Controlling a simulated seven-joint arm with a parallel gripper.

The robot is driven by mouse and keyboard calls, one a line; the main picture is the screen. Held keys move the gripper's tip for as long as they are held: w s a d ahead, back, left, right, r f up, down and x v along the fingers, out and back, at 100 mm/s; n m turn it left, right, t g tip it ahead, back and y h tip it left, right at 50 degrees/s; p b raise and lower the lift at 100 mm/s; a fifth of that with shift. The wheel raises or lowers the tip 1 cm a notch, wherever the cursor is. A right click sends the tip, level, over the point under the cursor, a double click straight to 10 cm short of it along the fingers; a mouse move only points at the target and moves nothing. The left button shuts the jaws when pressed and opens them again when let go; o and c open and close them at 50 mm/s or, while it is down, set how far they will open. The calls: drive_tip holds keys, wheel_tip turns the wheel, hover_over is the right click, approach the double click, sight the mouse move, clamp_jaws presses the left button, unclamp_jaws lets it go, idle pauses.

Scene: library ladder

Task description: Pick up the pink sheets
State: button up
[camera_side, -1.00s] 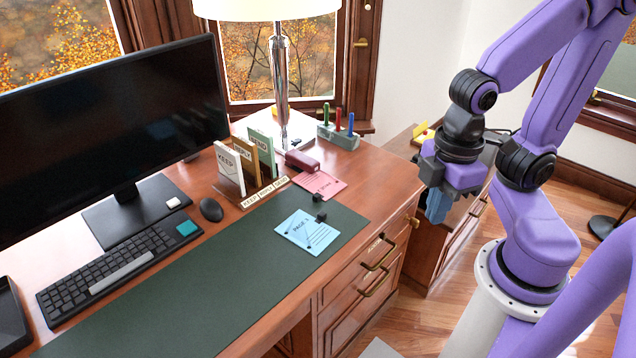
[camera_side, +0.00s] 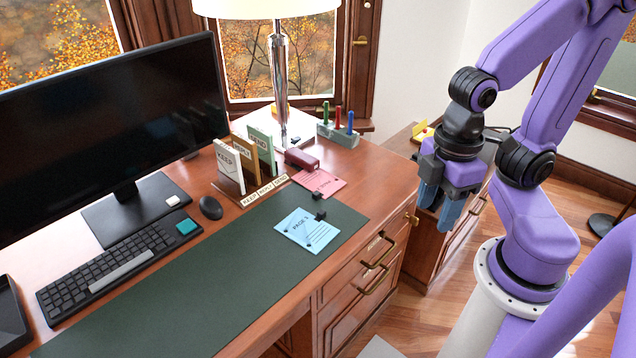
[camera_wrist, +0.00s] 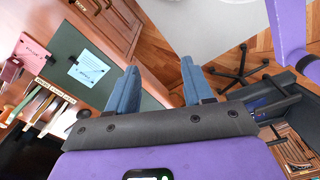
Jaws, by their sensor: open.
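The pink sheets (camera_side: 322,184) lie on the desk near its back right, beside the green mat. A dark red stapler-like object (camera_side: 301,160) sits at their back edge, and a small black clip is close to their front edge. In the wrist view the pink sheets (camera_wrist: 32,50) show at the far left. My gripper (camera_side: 438,210) is open and empty, off the right end of the desk and well apart from the sheets. Its two blue fingers (camera_wrist: 158,88) are spread in the wrist view, with floor and grey surface beyond them.
Light blue sheets (camera_side: 307,230) with a black clip lie on the green mat (camera_side: 215,290). A sorter with upright cards (camera_side: 250,165), a lamp (camera_side: 281,80), a pen holder (camera_side: 339,136), a mouse (camera_side: 211,208) and a keyboard (camera_side: 120,263) stand around. A side cabinet (camera_side: 400,160) stands right of the desk.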

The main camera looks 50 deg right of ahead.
drive_tip(key=shift+w, duration=0.1)
drive_tip(key=w+a+n, duration=0.1)
drive_tip(key=w+a, duration=0.2)
drive_tip(key=w, duration=0.8)
drive_tip(key=n, duration=0.4)
hover_over(319, 188)
drive_tip(key=s+a, duration=0.3)
wheel_tip(319, 188, down, 22)
drive_tip(key=shift+w+r, duration=0.1)
drive_tip(key=shift+w+d+f, duration=0.1)
drive_tip(key=shift+d+f, duration=0.05)
drive_tip(key=shift+f, duration=1.25)
drive_tip(key=shift+w+d+f, duration=0.1)
drive_tip(key=shift+f, duration=1.25)
